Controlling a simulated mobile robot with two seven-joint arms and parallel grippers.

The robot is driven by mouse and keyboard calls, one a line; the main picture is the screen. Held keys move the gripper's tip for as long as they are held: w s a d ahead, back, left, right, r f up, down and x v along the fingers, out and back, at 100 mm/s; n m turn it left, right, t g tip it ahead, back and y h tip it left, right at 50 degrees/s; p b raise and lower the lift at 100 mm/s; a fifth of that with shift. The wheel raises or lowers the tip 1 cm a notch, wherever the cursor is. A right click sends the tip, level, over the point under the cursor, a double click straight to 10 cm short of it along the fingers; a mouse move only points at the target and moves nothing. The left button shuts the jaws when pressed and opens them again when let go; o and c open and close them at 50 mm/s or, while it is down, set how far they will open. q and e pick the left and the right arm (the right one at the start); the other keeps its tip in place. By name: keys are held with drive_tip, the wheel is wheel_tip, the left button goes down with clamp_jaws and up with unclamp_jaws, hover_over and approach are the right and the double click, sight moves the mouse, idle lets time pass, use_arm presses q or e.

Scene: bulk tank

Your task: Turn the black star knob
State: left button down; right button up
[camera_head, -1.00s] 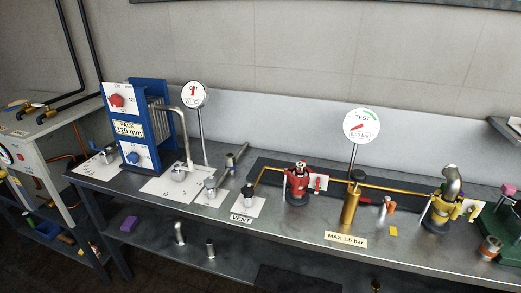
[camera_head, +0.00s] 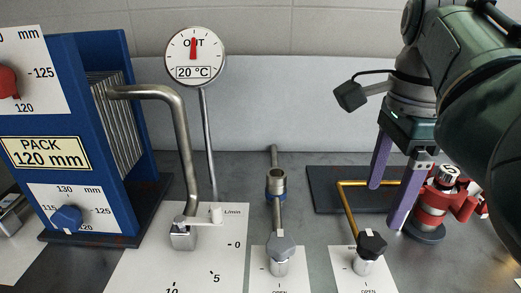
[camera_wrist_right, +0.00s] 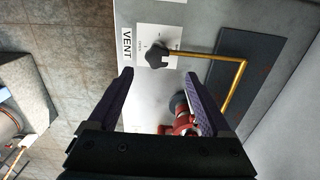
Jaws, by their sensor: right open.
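The black star knob (camera_head: 372,244) sits on a short metal stem over a white plate, at the end of a brass pipe (camera_head: 347,205). My right gripper (camera_head: 384,207) is in the air above and behind the knob in the head view, with its two purple fingers apart and nothing between them. In the right wrist view the black star knob (camera_wrist_right: 157,54) lies just beyond the gap between the open fingertips (camera_wrist_right: 158,73), beside the VENT label. The gripper and knob look apart. My left gripper is in neither view.
A red fitting (camera_head: 432,205) stands close to my right fingers. A grey knob (camera_head: 284,247) on its own plate is left of the black one. Further left are a bent pipe (camera_head: 178,120), a round OUT gauge (camera_head: 195,57) and the blue plate pack (camera_head: 95,60).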

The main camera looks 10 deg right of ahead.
sight(372, 240)
drive_tip(key=f, duration=0.2)
drive_tip(key=f+b, duration=0.1)
drive_tip(key=f, duration=0.4)
drive_tip(key=shift+s+d+f, duration=0.25)
drive_tip(key=shift+s+f, duration=0.1)
drive_tip(key=shift+s, duration=0.05)
drive_tip(key=shift+w+f, duration=0.1)
drive_tip(key=shift+f, duration=0.5)
drive_tip(key=shift+a, duration=0.1)
drive_tip(key=shift+c, duration=1.3)
clamp_jaws()
